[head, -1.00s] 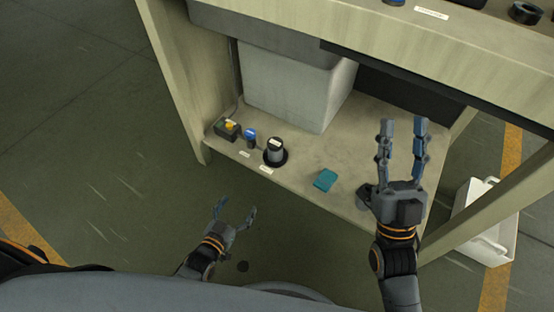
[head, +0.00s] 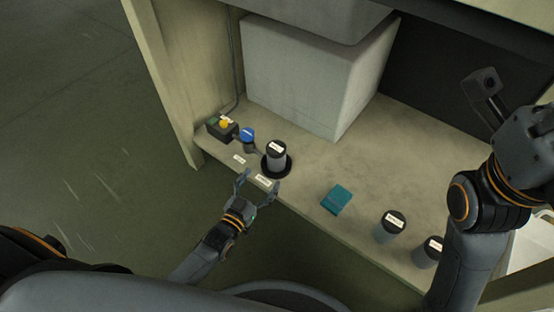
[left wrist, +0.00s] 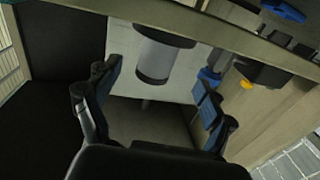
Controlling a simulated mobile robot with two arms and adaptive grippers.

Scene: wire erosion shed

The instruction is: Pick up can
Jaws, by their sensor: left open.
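A grey can with a black, white-labelled lid (head: 277,150) stands upright on a black round base (head: 287,169) near the shelf's front edge. In the left wrist view a grey cylinder (left wrist: 158,58) with dark bands, apparently this can, shows beyond and between the fingers. My left gripper (head: 258,182) is open and empty, just in front of the can and apart from it. It also shows open in the left wrist view (left wrist: 155,82). Two similar cans, one (head: 388,230) and another (head: 427,254), stand at the shelf's right. My right arm is at the right edge; its fingers are out of frame.
A teal block (head: 337,199) lies on the shelf (head: 315,165) right of the can. A blue-topped item (head: 247,135) and a black box with a yellow button (head: 223,127) stand to its left. A large light-grey box (head: 305,75) is behind.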

